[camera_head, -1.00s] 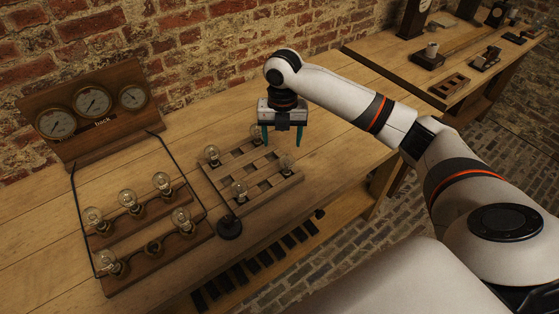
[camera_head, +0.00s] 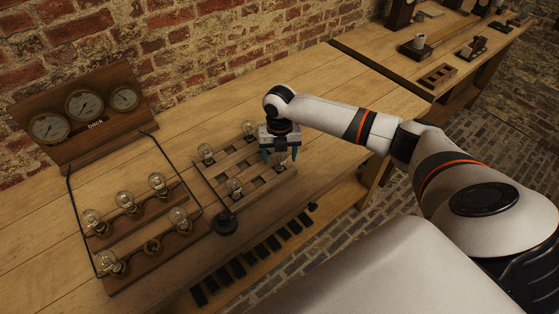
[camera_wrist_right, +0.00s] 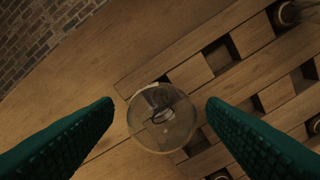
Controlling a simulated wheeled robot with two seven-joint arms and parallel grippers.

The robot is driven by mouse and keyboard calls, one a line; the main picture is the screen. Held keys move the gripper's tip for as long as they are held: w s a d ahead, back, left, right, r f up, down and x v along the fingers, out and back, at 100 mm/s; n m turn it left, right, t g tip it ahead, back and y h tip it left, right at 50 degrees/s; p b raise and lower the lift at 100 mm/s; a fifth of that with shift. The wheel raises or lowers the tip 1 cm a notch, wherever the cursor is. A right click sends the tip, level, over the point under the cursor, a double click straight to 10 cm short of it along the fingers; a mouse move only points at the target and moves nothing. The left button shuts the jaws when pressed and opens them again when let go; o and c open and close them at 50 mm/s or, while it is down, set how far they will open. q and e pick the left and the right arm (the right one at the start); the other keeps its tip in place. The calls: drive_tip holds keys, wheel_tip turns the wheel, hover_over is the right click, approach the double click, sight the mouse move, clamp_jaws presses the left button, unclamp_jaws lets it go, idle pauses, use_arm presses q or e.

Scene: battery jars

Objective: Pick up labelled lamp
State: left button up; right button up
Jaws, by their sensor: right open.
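My right gripper (camera_head: 279,155) is open above the right front corner of a slotted wooden rack (camera_head: 215,180). Its teal fingers point down on either side of a clear glass lamp (camera_head: 281,167). In the right wrist view this round lamp (camera_wrist_right: 161,117) lies between the spread fingers, with clear space on both sides. A dark patch shows inside its glass, but I cannot read any label. Other lamps stand on the rack: one at the back left (camera_head: 205,152), one at the back right (camera_head: 249,130) and one at the front (camera_head: 235,187). My left gripper is out of view.
A stepped wooden stand with several lamps (camera_head: 125,200) is at the left, wired to a board with three dials (camera_head: 84,105). A black round object (camera_head: 223,223) sits at the rack's front corner. The bench top (camera_head: 320,100) behind my gripper is bare.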

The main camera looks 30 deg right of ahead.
drive_tip(key=shift+f, duration=0.35)
drive_tip(key=c, duration=1.2)
drive_tip(key=shift+r, duration=0.15)
